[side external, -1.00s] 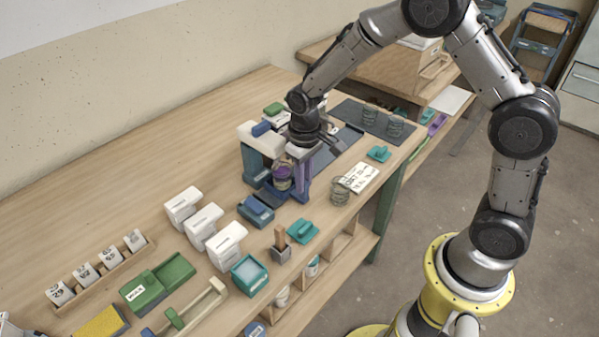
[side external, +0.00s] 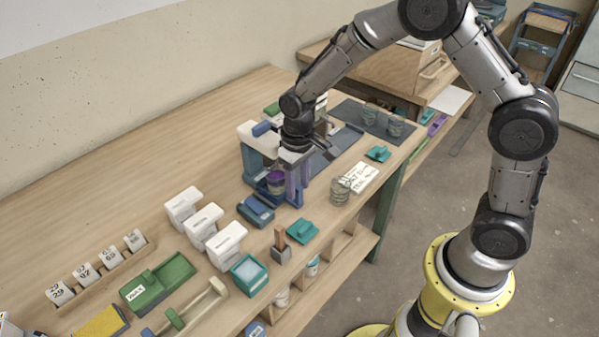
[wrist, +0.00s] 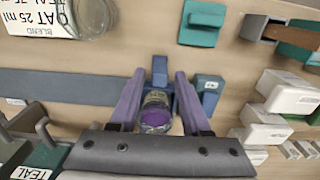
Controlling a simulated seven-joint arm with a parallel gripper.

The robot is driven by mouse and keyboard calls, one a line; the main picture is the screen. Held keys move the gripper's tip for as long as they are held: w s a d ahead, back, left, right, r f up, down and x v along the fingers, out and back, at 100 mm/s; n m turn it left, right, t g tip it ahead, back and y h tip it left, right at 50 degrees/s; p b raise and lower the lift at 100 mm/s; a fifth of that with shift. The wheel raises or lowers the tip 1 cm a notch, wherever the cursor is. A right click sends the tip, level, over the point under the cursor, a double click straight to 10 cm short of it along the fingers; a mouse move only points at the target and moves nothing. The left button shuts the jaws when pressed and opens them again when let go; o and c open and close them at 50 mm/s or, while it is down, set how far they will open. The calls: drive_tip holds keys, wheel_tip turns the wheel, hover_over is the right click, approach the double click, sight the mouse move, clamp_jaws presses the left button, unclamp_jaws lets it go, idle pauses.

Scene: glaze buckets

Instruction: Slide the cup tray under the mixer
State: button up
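The mixer (side external: 250,136) is a blue stand with a white top on the bench; my wrist partly hides it. A clear cup with purple contents (side external: 275,183) sits on the blue cup tray (side external: 290,198) low at the mixer's front. The cup (wrist: 156,118) also shows in the wrist view between my purple fingers, with the tray's blue upright part (wrist: 160,70) beyond it. My gripper (wrist: 160,82) is open, its fingers apart on both sides of the cup and tray. I cannot tell whether they touch. How far the tray is under the mixer is hidden.
A blue block (side external: 255,209) lies close left of the tray. Glass jars (side external: 340,191), a paper label (side external: 361,177) and a teal block (side external: 302,230) lie to the right and front. White dispensers (side external: 203,219) stand at left. The back-left bench is clear.

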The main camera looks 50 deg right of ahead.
drive_tip(key=shift+r, duration=3.5)
drive_tip(key=shift+r, duration=0.15)
drive_tip(key=s+d+r+t, duration=0.2)
drive_tip(key=s+r, duration=0.3)
drive_tip(key=r, duration=0.3)
drive_tip(key=s+d+r+t, duration=0.15)
drive_tip(key=s+r, duration=0.25)
drive_tip(key=r, duration=0.4)
drive_tip(key=s+d+f+t, duration=0.1)
drive_tip(key=s+f+t, duration=0.1)
drive_tip(key=s, duration=1.2)
drive_tip(key=shift+s+f, duration=0.2)
drive_tip(key=shift+f, duration=0.05)
